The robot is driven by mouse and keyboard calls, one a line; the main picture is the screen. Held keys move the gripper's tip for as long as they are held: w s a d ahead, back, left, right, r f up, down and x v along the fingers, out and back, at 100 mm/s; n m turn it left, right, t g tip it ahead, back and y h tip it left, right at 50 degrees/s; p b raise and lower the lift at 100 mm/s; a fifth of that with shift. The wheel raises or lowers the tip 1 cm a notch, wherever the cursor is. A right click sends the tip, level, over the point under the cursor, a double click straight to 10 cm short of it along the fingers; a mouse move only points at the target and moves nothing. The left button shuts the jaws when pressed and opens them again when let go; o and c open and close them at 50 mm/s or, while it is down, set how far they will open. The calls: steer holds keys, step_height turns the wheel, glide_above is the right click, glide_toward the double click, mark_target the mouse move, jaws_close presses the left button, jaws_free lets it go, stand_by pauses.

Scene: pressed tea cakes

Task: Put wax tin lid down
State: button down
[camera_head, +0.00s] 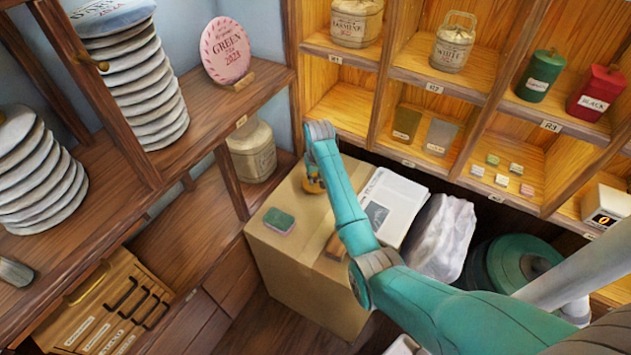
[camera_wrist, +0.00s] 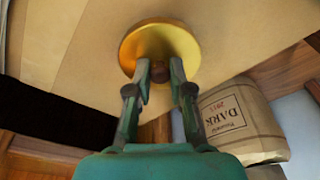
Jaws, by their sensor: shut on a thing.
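The wax tin lid is a round gold disc (camera_wrist: 150,38) with a dark reddish knob, seen in the wrist view. My gripper (camera_wrist: 159,72) is shut on the knob, one finger on each side. The lid lies against or just over the tan top of a cardboard box; I cannot tell whether it touches. I cannot make out the tin itself.
A lidded canister (camera_head: 252,152) stands on the shelf left of my gripper.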

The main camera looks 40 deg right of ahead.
mark_target(317, 187)
steer(key=shift+f, duration=0.95)
steer(key=shift+f, duration=0.15)
steer(key=c, duration=1)
jaws_free()
steer(key=shift+c, duration=0.2)
step_height(317, 187, up, 12)
steer(key=s, duration=0.1)
steer(key=shift+s+a, duration=0.35)
steer(key=shift+a, duration=0.05)
